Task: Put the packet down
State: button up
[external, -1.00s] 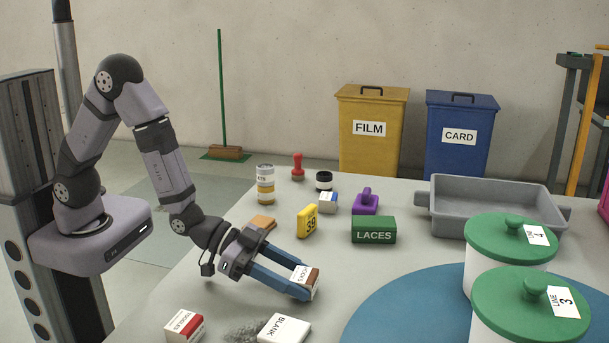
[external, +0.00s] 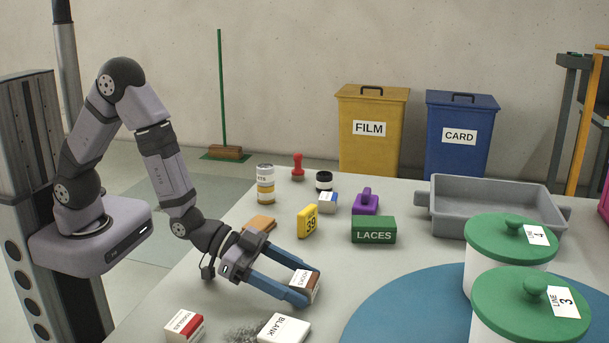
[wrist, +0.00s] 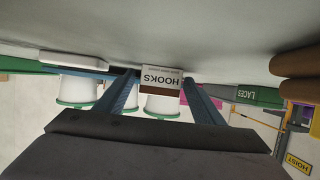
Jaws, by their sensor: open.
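The packet, a small brown and white box labelled HOOKS (external: 305,283), stands on the grey table in the external view. My gripper (external: 302,285) is open, low over the table, with its blue fingers on either side of the packet. In the wrist view the HOOKS packet (wrist: 161,79) appears upside down between the two fingers (wrist: 159,92), with a gap showing on at least one side. The near finger hides part of the packet in the external view.
A BLANK box (external: 284,329) and a TOGGLES box (external: 185,326) lie in front. A yellow 39 block (external: 308,221) and a green LACES box (external: 373,230) stand behind. A grey tray (external: 490,222) sits at back right.

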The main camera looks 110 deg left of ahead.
aim_at(293, 278)
jog(key=v, duration=0.5)
jog(key=shift+w+r+p, duration=0.1)
jog(key=shift+r+p, duration=0.05)
jog(key=shift+p, duration=0.2)
jog(key=shift+r+p, duration=0.2)
jog(key=shift+p, duration=0.45)
jog(key=shift+s+p, duration=0.4)
jog(key=shift+p, duration=0.55)
jog(key=p+v, duration=0.3)
jog(key=p, duration=0.5)
jog(key=shift+s+r, duration=0.25)
jog(key=p+v, duration=0.2)
jog(key=p, duration=0.2)
jog(key=shift+s, duration=0.35)
jog(key=shift+w+f+g, duration=0.1)
jog(key=shift+g, duration=0.2)
